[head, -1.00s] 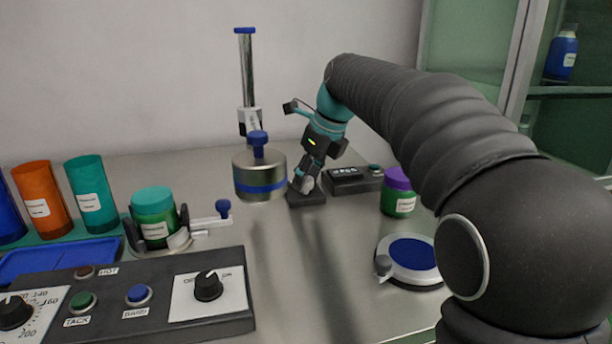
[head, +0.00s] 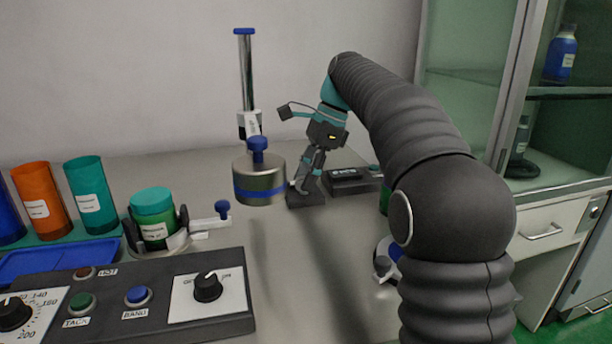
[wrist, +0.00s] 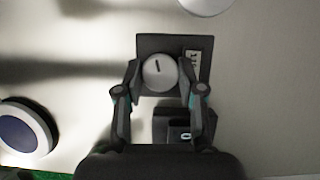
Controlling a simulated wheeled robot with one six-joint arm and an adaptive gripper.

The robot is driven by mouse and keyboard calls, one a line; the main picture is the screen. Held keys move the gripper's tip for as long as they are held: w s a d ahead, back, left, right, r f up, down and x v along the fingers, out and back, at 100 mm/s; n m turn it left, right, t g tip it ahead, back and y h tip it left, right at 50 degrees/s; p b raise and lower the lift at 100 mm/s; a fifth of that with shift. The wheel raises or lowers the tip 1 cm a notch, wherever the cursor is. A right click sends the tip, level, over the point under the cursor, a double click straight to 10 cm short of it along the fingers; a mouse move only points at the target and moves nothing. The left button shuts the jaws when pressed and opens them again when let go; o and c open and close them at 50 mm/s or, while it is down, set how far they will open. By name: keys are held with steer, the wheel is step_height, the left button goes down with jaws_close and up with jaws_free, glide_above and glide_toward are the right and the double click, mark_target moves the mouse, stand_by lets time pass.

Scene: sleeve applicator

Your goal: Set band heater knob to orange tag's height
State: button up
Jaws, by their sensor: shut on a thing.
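My gripper (head: 302,184) is shut on a round grey knob (wrist: 160,71) with a dark pointer line. The knob sits on a small dark box (head: 306,199) at the back of the bench; in the wrist view the fingers hold it from both sides. A small display or label (wrist: 194,62) beside the knob is too small to read. An orange sleeve (head: 41,203) with a white tag (head: 37,209) stands at the left. A numbered dial (head: 14,313) shows partly at the left edge.
The control panel (head: 120,290) has TACK and BAND buttons and a black switch knob (head: 208,287). A black display box (head: 345,181) stands beside the gripper. A green jar (head: 153,216) sits in a holder. A round blue-topped disc (head: 387,262) is partly hidden by my arm.

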steer(key=n+g, duration=0.1)
steer(key=n, duration=0.2)
steer(key=n+g+h, duration=0.1)
steer(key=n, duration=0.2)
steer(key=shift+w+a, duration=0.1)
steer(key=shift+w, duration=0.05)
steer(key=shift+n, duration=0.4)
steer(key=o, duration=1.1)
steer(key=shift+o, duration=0.2)
